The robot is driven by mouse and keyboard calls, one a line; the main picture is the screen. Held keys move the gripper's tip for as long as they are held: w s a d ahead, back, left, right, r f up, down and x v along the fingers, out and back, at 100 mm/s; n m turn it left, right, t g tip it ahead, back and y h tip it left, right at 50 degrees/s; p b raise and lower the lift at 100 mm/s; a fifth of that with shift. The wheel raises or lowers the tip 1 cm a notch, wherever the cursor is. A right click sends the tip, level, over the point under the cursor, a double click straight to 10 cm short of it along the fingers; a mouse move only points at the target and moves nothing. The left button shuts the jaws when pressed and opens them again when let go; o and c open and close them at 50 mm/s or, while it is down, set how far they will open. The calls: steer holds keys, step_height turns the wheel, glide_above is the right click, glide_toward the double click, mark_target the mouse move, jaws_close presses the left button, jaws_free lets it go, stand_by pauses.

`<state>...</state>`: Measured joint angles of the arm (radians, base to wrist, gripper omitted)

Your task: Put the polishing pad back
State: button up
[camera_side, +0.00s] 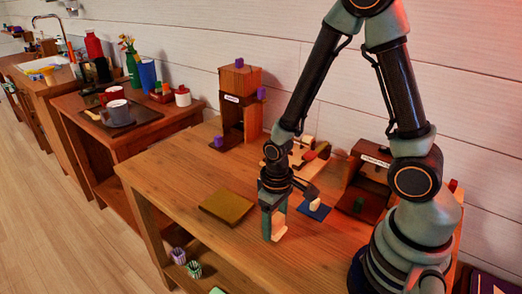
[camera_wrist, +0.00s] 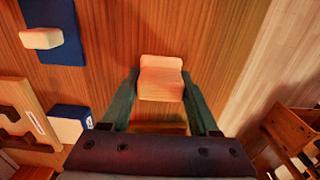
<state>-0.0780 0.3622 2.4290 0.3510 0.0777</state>
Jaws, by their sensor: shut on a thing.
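My gripper (camera_side: 273,232) points down over the wooden table, in front of the blue mat. In the wrist view my gripper (camera_wrist: 160,92) is shut on a pale block (camera_wrist: 160,80) with a raised lip at its far end. A sliver of the pale block (camera_side: 281,221) shows between the fingers in the side view. Whether it touches the table is unclear. A similar cream block (camera_side: 315,203) lies on the blue mat (camera_side: 304,209); these also show in the wrist view as a cream block (camera_wrist: 40,38) and mat (camera_wrist: 68,50). No marking tells which block is the polishing pad.
An olive mat (camera_side: 228,208) lies left of my gripper. A labelled dark cabinet (camera_side: 352,201) stands at right, and a tall wooden stand (camera_side: 231,127) at the back. A pale rack with coloured pieces (camera_side: 296,157) sits behind. The front-left table top is clear.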

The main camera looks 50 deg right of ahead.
mark_target(275, 217)
steer(key=shift+f, duration=0.25)
steer(key=o, duration=1.3)
steer(key=shift+r, duration=0.1)
step_height(275, 217, up, 12)
steer(key=shift+f, duration=0.1)
steer(key=shift+w+d+r+t, duration=0.1)
steer(key=shift+d+r+t, duration=0.25)
steer(key=shift+r+t, duration=1.2)
steer(key=shift+w+d+r+t, duration=0.1)
steer(key=shift+d+r+t, duration=0.25)
steer(key=shift+r, duration=2.35)
steer(key=shift+w+d+r+t, duration=0.1)
steer(key=shift+d+r+t, duration=0.55)
steer(key=shift+r, duration=1.5)
steer(key=shift+a+t, duration=0.25)
